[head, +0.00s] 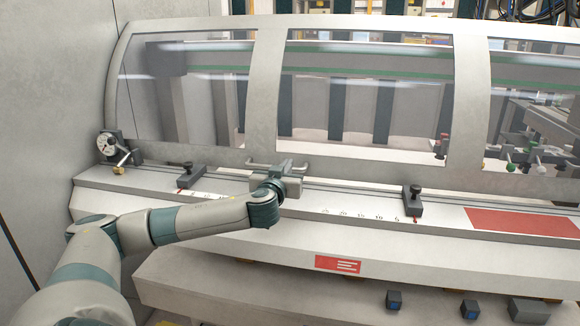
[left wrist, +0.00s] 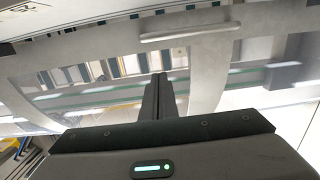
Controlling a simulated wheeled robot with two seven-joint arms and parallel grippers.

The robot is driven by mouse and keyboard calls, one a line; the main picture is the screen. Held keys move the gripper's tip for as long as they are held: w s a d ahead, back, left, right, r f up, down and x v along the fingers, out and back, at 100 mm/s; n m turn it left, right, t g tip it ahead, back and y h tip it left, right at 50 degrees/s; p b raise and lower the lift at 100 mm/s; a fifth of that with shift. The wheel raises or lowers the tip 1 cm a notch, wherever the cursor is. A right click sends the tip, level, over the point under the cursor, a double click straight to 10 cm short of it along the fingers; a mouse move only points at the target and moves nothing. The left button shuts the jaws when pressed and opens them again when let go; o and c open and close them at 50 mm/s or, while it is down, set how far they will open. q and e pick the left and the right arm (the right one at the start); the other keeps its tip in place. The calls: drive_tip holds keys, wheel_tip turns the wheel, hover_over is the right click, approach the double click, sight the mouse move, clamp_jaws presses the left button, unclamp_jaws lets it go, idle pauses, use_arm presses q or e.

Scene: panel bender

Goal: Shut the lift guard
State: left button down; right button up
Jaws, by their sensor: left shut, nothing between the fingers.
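The lift guard (head: 265,100) is a pale curved frame with clear windows, spanning the machine in the head view. Its lower edge lies low along the back of the bed; I cannot tell whether it is fully seated. Its bar handle (head: 258,164) is on the lower frame, partly hidden by my left gripper (head: 288,167). My left gripper is shut and empty, right at the handle in the head view. In the left wrist view the closed fingers (left wrist: 158,80) point at the guard, and the handle (left wrist: 190,32) shows beyond them, apart in the picture. My right gripper is out of view.
The bed's ledge (head: 330,208) carries a scale, two dark stop blocks (head: 190,176) (head: 412,202) and a red plate (head: 520,221). A dial with a crank (head: 106,146) sits at the left end. A grey wall (head: 50,100) stands close on the left.

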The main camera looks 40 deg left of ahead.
use_arm(q)
drive_tip(key=v, duration=0.3)
drive_tip(key=shift+s+d+b, duration=0.1)
drive_tip(key=shift+s+b, duration=0.05)
drive_tip(key=shift+b, duration=0.15)
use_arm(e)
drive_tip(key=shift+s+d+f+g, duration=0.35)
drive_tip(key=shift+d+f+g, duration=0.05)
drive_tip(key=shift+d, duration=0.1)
